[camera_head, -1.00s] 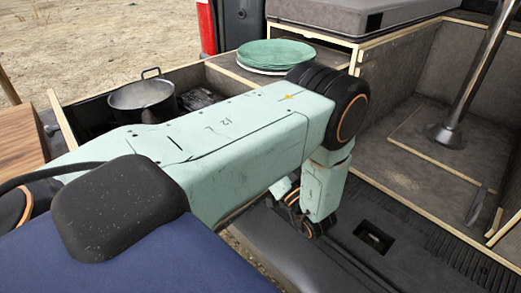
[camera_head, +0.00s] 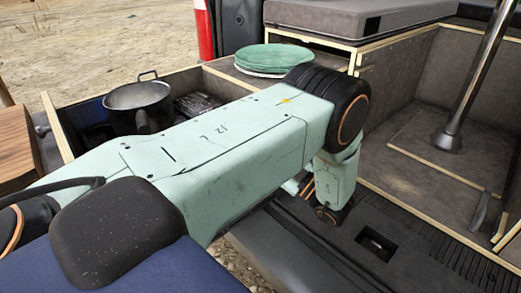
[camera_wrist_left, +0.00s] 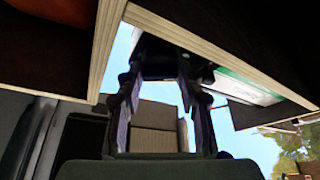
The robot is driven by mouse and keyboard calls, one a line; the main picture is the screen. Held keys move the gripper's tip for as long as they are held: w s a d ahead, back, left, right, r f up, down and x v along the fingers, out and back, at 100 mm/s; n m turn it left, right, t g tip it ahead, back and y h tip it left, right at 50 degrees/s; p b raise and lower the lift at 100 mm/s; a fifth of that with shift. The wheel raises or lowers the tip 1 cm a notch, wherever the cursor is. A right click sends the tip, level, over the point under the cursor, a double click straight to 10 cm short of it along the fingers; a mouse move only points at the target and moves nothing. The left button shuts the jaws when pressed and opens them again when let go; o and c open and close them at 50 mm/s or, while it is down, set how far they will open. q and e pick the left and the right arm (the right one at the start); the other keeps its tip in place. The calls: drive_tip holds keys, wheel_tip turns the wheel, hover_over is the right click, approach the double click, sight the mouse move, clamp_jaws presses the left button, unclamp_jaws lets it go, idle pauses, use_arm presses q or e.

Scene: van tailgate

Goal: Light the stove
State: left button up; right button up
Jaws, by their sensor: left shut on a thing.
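The stove is partly in view in the head view: a dark grate (camera_head: 197,104) sits in an open wood-edged compartment. A dark metal pot (camera_head: 138,103) with a loop handle stands beside the grate. My left arm crosses in front and hides the stove's front, and its gripper is out of sight there. In the left wrist view my left gripper (camera_wrist_left: 160,78) has its two fingers reaching up to a dark thing (camera_wrist_left: 157,55) under a pale wooden edge. The gripper is shut on this thing, too dark to identify. My right gripper is not in view.
Green plates (camera_head: 275,58) are stacked on the wooden ledge behind my arm. A red cylinder (camera_head: 205,30) stands at the back. A metal post (camera_head: 473,85) rises at the right. Plywood edges (camera_wrist_left: 210,50) lie close above my left gripper.

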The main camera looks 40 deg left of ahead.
use_arm(q)
drive_tip(key=shift+n, duration=0.4)
drive_tip(key=o, duration=0.9)
drive_tip(key=shift+v, duration=3.75)
